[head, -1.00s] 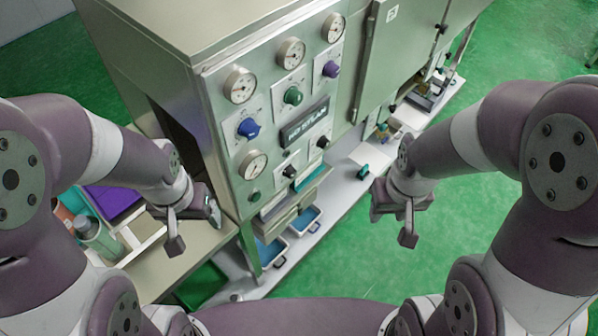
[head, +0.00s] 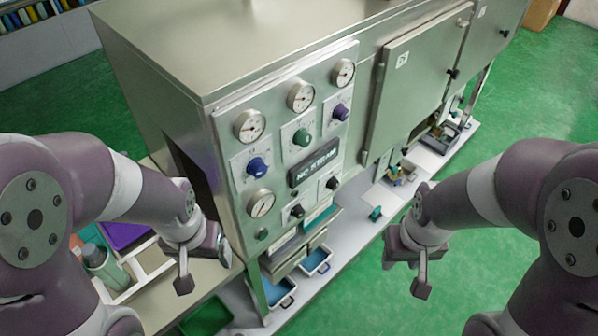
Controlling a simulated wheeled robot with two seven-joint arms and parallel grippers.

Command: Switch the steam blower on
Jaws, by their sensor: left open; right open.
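The steel machine's control panel (head: 285,150) faces me, with a dark label plate (head: 314,163) whose lettering I cannot read surely. It bears a blue knob (head: 257,167), a green knob (head: 302,137) and a purple knob (head: 341,112). Two small black switches, a left one (head: 297,211) and a right one (head: 332,183), sit below the plate. I cannot tell which control is the steam blower's or how it is set. My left gripper (head: 203,264) is open and empty, left of and below the panel. My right gripper (head: 405,272) is open and empty, to the right of the panel and apart from it.
Several round gauges, one a lower gauge (head: 261,204), are on the panel. A closed cabinet door (head: 415,85) is to its right. Blue trays (head: 277,291) stand on the lower shelf (head: 350,250). A side table at left holds a bottle (head: 103,262). Green floor (head: 480,280) is clear at right.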

